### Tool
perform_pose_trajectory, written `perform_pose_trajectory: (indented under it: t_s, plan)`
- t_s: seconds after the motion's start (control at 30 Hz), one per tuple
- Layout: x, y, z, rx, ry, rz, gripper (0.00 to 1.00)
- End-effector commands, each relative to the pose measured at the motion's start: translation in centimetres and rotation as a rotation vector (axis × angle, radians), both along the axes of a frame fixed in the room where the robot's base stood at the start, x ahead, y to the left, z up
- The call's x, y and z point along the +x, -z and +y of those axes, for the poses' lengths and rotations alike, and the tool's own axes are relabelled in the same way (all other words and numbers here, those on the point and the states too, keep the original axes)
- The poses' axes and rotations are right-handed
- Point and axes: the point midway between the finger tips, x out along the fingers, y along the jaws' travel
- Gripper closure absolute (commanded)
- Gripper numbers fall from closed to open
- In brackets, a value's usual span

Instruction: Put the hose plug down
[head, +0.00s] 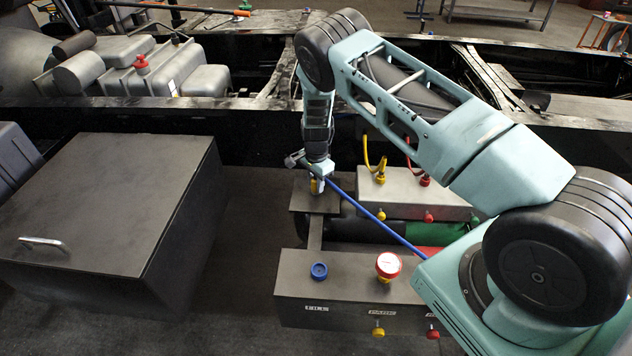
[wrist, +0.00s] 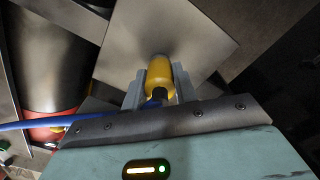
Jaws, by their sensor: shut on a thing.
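The yellow hose plug (wrist: 160,76) is between the fingers of my gripper (wrist: 160,88) in the wrist view, and the gripper is shut on it. A blue hose (wrist: 62,123) trails from the plug to the left. The plug's far end points at a flat grey plate (wrist: 195,30); I cannot tell whether they touch. In the head view my gripper (head: 318,184) points down over the same dark plate (head: 300,197), with a bit of yellow plug (head: 314,186) showing. The blue hose (head: 378,222) slopes down to the right from it. My fingers partly hide the plug.
A dark panel box (head: 350,292) with a blue ring (head: 319,270) and a red-and-white knob (head: 388,265) stands in front. A grey box (head: 410,192) with yellow and red fittings is to the right. A large lidded box (head: 110,205) is at left.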

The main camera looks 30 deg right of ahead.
Motion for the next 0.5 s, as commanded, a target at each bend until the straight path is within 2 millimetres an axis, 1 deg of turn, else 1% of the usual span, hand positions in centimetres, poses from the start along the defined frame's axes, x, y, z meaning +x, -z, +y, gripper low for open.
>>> perform_pose_trajectory:
  t_s: [0.13, 0.17, 0.2, 0.23, 0.5]
  plan:
    - [0.0, 0.58, 0.0, 0.0, 0.0, 0.0, 1.0]
    - [0.0, 0.42, 0.0, 0.0, 0.0, 0.0, 0.64]
    - [-0.01, 0.38, 0.0, 0.0, 0.0, 0.0, 0.52]
    - [-0.01, 0.38, 0.0, 0.0, 0.0, 0.0, 0.5]
    - [-0.02, 0.3, 0.0, 0.0, 0.0, 0.0, 0.5]
